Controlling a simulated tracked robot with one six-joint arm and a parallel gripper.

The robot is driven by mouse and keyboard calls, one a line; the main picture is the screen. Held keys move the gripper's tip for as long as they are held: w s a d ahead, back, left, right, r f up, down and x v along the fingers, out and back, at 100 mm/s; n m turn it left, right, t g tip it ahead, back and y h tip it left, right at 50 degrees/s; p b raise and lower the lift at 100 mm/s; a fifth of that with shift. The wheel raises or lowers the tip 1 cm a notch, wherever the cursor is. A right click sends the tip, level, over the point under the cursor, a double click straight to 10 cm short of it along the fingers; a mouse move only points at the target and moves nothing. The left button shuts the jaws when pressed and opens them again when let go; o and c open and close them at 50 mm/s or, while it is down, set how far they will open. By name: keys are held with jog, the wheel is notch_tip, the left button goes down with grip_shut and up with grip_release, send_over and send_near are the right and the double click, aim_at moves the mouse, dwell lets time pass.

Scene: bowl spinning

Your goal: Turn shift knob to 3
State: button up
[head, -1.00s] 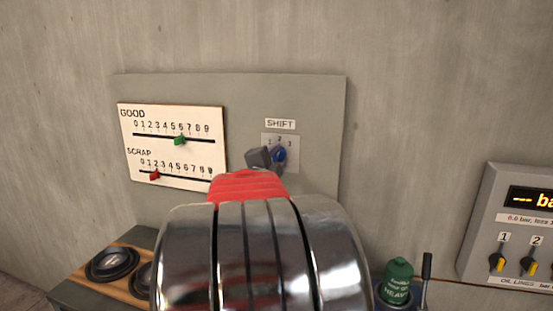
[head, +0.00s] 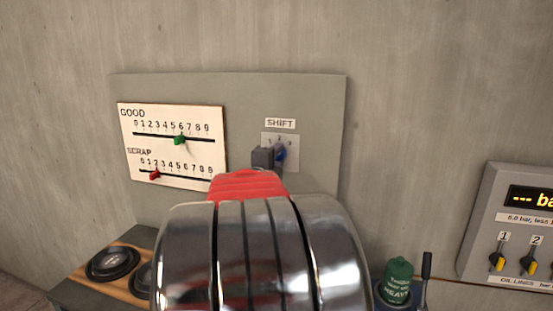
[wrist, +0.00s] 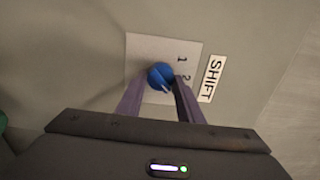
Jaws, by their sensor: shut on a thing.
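The blue shift knob (head: 281,153) sits on a pale plate under the SHIFT label on the grey wall panel. In the head view my gripper (head: 271,157) is at the knob and partly covers it. In the wrist view the knob (wrist: 159,74) is between the two fingers of my gripper (wrist: 160,88), which is shut on it. A light pointer mark on the knob faces down and slightly right in the wrist view, past the 2. The 1 and 2 show there; the right finger hides the 3. The 3 shows small in the head view.
Left of the knob is a white GOOD and SCRAP board (head: 170,158) with green and red sliders. Black round dials (head: 112,263) lie lower left. A green HEAVY-labelled knob (head: 397,280) and a gauge box (head: 515,230) stand to the right.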

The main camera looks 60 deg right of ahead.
jog(key=o, duration=1)
jog(key=shift+f, duration=0.1)
jog(key=shift+a, duration=0.1)
jog(key=a, duration=0.4)
jog(key=s+a, duration=0.1)
jog(key=a, duration=0.4)
jog(key=s+a, duration=0.1)
jog(key=a, duration=0.3)
jog(key=shift+s+a, duration=0.15)
jog(key=shift+a, duration=0.1)
